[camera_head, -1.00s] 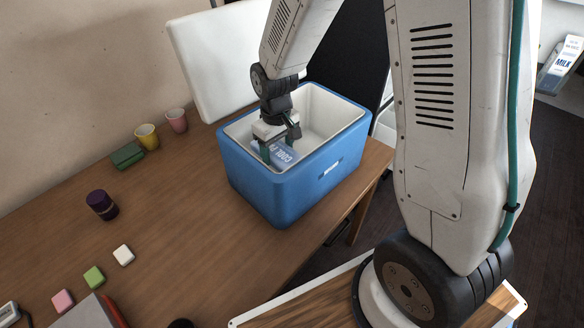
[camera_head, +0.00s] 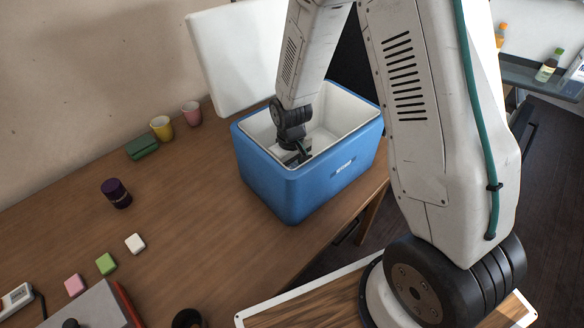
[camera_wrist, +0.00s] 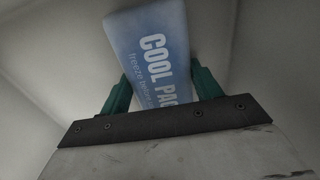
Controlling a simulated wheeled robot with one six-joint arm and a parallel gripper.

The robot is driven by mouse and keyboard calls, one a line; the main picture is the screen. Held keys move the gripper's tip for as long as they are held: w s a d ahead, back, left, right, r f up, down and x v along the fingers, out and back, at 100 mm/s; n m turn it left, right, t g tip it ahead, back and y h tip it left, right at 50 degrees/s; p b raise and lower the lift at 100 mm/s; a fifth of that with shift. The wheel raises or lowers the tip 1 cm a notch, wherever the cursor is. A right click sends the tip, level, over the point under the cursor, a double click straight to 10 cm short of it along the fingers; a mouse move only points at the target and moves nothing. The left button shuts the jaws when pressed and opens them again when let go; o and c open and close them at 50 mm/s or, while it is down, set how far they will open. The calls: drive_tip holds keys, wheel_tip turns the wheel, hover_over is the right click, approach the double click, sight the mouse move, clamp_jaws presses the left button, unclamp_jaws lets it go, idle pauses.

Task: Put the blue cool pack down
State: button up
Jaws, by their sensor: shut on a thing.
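The blue cool pack (camera_wrist: 150,45) shows in the wrist view, between the two green fingers of my gripper (camera_wrist: 160,88), which is shut on it. Its printed face is toward the camera, and pale walls surround it. In the head view my gripper (camera_head: 298,156) is down inside the blue cooler box (camera_head: 305,190), near its left front part. The box stands on the wooden table with its white lid (camera_head: 237,60) open behind it. The front wall of the box and my wrist hide the pack in the head view. I cannot tell whether the pack touches the box floor.
Yellow (camera_head: 161,128) and pink (camera_head: 192,113) cups and a green case (camera_head: 142,148) stand left of the box. A dark purple jar (camera_head: 116,193) and small white, green and pink blocks lie nearer. The table (camera_head: 190,210) between them and the box is clear.

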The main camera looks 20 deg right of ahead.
sight(291, 170)
drive_tip(key=o, duration=1.2)
wheel_tip(291, 170, up, 12)
drive_tip(key=s+d+r+m, duration=0.2)
drive_tip(key=s+r, duration=0.8)
drive_tip(key=r, duration=0.4)
drive_tip(key=shift+m+t, duration=0.6)
drive_tip(key=shift+m, duration=0.2)
drive_tip(key=shift+s+d+r, duration=0.4)
drive_tip(key=shift+s+r, duration=0.65)
drive_tip(key=shift+s, duration=1.4)
drive_tip(key=shift+s+d+r, duration=0.35)
drive_tip(key=shift+s+r, duration=0.7)
drive_tip(key=shift+s, duration=1.4)
drive_tip(key=shift+s+d+r, duration=0.4)
drive_tip(key=shift+s+r, duration=0.65)
drive_tip(key=shift+s, duration=1.4)
